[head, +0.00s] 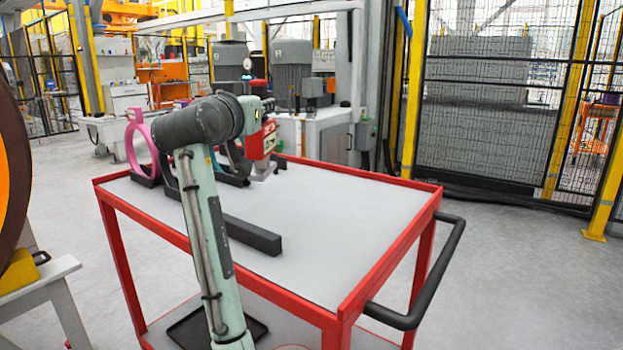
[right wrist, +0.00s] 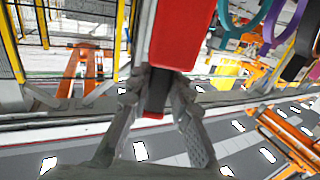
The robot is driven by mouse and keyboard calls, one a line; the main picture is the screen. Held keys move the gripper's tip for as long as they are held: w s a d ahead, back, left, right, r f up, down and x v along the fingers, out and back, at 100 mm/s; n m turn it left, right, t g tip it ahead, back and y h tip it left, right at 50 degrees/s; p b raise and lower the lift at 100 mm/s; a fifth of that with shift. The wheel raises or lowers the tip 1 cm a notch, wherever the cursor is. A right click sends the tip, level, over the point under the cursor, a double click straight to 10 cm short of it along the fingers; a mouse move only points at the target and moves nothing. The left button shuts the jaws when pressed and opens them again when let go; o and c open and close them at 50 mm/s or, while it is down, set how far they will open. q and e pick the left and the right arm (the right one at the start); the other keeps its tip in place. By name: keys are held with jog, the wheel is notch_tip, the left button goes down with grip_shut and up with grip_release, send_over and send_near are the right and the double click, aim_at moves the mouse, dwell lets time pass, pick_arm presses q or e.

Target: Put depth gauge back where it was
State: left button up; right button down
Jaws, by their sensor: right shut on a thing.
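The depth gauge has a red body with pale lettering (head: 262,141), and it also shows red at the top of the right wrist view (right wrist: 182,35). My right gripper (head: 266,106) is shut on its dark middle part, with a fingertip on each side in the right wrist view (right wrist: 157,92). The gauge is roughly upright at the back of the trolley top (head: 330,205). I cannot tell whether its pale lower end touches the surface. A small round dial (head: 247,64) shows above the gripper and appears to belong to the gauge. My left gripper is not in view.
A pink ring (head: 133,143) stands in a dark holder at the trolley's back left. Other dark holders and a teal ring are partly hidden by my arm. A dark bar (head: 250,234) lies nearer. The trolley's right half is clear, inside a raised red rim (head: 395,250).

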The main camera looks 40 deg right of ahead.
jog(key=s+d+f, duration=0.5)
jog(key=d+f, duration=0.2)
jog(key=f, duration=0.2)
jog(key=shift+s+f, duration=0.15)
jog(key=shift+f, duration=0.1)
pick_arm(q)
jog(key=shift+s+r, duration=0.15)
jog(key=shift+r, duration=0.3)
pick_arm(e)
jog(key=c, duration=1.4)
grip_release()
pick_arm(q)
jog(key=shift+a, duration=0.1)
pick_arm(e)
jog(key=shift+r, duration=0.15)
